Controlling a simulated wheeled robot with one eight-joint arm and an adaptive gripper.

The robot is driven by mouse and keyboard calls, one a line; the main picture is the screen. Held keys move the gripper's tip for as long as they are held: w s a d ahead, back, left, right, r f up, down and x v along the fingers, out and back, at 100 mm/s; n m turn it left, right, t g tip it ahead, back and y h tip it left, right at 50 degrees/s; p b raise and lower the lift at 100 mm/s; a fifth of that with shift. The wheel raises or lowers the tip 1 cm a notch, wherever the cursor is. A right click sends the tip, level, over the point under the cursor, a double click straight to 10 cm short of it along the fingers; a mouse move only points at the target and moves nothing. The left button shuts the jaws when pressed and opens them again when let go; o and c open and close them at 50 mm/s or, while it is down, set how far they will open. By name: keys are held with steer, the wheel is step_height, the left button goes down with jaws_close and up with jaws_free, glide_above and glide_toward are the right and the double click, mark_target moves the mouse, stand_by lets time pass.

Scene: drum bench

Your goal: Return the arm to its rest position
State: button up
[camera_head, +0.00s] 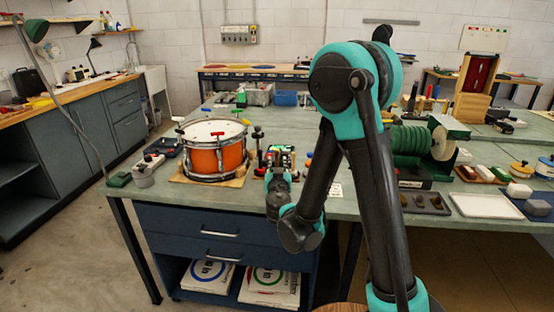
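My arm rises from the bottom right of the head view, bends at a high teal joint, and comes back down toward the bench's front edge. My gripper (280,160) is at the end of the arm, over the bench just right of the orange drum. Its fingers are small and merge with coloured items behind them, so I cannot tell if it is open or holds anything. The orange snare drum (205,162) stands upright on a wooden board (238,182), apart from my gripper.
The bench (170,205) carries a green cable reel (408,140), a white tray (485,205) and a dark tray (425,204) on the right. Boxes (208,275) lie on the shelf below. The floor at left is clear.

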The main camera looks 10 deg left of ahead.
steer(key=shift+s, duration=0.2)
steer(key=s+d+f+m+g+h, duration=0.1)
steer(key=d+g, duration=0.1)
steer(key=d, duration=0.6)
steer(key=s+d+f+g+h, duration=0.1)
steer(key=d+g+h, duration=0.1)
steer(key=d, duration=0.6)
steer(key=s+d+f+m+g+h, duration=0.1)
steer(key=d+g+h, duration=0.1)
steer(key=d, duration=0.6)
steer(key=shift+s+d+f+m+g, duration=0.2)
steer(key=shift+f+m+g, duration=0.1)
steer(key=shift+g, duration=0.1)
steer(key=s+d+g, duration=0.1)
steer(key=s, duration=0.1)
steer(key=s+d+f+g, duration=0.1)
steer(key=s+d, duration=0.1)
steer(key=shift+f, duration=0.1)
steer(key=s+f+g+y, duration=0.1)
steer(key=s+f+g, duration=0.1)
steer(key=s, duration=0.7)
steer(key=s+f+n+g+y, duration=0.1)
steer(key=s+f+g, duration=0.1)
steer(key=s+f, duration=0.3)
steer(key=s, duration=0.3)
steer(key=shift+s+d+f+y, duration=0.2)
steer(key=shift+s+d+y, duration=0.2)
